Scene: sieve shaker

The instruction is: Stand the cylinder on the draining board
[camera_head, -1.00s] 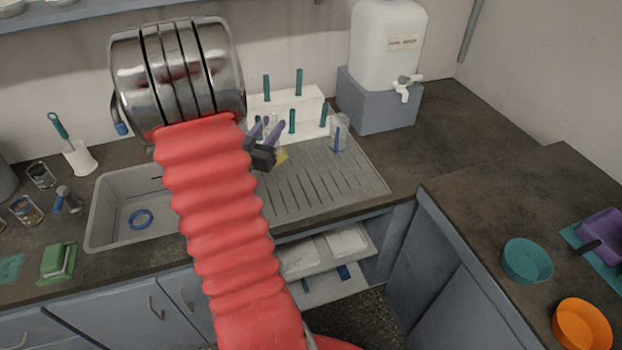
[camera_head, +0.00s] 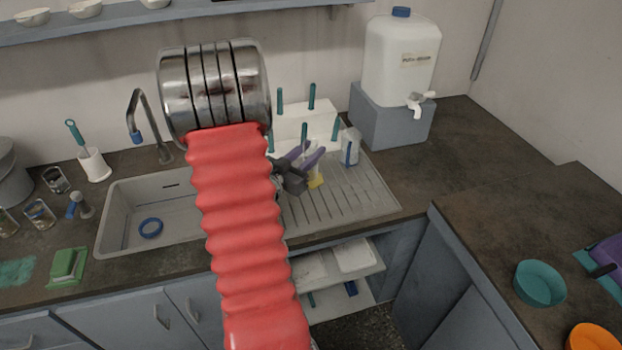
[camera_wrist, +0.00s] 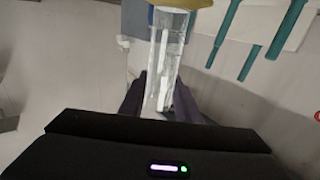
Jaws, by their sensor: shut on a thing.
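My gripper (camera_head: 306,160) has dark purple fingers and is over the left part of the ridged draining board (camera_head: 350,205). It is shut on a clear glass cylinder with a yellow foot (camera_head: 316,181). In the wrist view the clear cylinder (camera_wrist: 167,60) runs up from between my fingers (camera_wrist: 158,100), with its yellow foot at the top edge. In the head view the foot is low, just above or on the board; I cannot tell whether it touches. My fingers hide much of the glass.
A white rack with teal pegs (camera_head: 311,95) stands behind the board. A clear vessel with a blue part (camera_head: 350,150) stands at the board's back. The sink (camera_head: 125,225) holds a blue ring (camera_head: 151,228). A water container (camera_head: 400,60) is at the back right. The board's front right is clear.

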